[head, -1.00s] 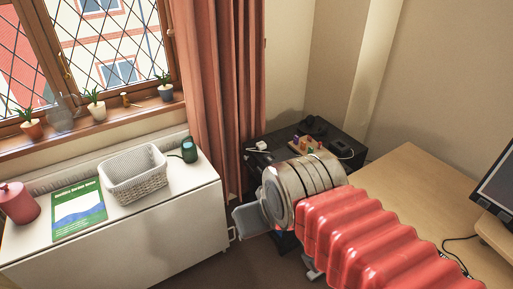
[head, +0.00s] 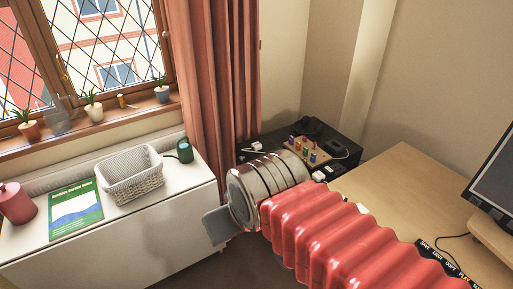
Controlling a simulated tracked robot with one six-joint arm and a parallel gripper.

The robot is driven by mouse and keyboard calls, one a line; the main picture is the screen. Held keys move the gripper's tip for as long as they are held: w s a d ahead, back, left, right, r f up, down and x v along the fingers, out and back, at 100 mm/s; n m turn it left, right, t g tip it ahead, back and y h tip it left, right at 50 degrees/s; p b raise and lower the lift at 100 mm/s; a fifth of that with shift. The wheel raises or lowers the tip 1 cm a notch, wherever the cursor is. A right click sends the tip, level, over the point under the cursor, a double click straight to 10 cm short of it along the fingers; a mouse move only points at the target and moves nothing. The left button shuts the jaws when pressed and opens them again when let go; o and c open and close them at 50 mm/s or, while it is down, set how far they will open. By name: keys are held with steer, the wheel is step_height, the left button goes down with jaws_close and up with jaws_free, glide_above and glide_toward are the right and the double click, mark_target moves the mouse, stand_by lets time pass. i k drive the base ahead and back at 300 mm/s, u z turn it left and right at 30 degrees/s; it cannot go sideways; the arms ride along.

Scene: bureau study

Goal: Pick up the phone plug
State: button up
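I cannot tell for sure which item is the phone plug. A small white plug-like piece (head: 257,146) lies on the far left of the black cabinet top (head: 345,165). A white cable (head: 340,151) lies at the cabinet's right side, and small white pieces (head: 320,176) show near its front edge, partly beside my arm. My gripper (head: 217,225) is at the end of my red-sleeved arm, left of and in front of the cabinet. Only a grey flat part of it shows past the metal wrist, so its opening is hidden. It is apart from the white pieces.
A wooden block toy with coloured pegs (head: 308,150) and a dark object (head: 313,128) stand on the cabinet. A wooden desk (head: 410,190) with a monitor (head: 495,185) is at right. A white cabinet at left carries a woven basket (head: 133,175), green cup and book.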

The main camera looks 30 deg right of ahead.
mark_target(256, 145)
steer(key=u, duration=0.05)
steer(key=i, duration=1)
steer(key=z, duration=0.05)
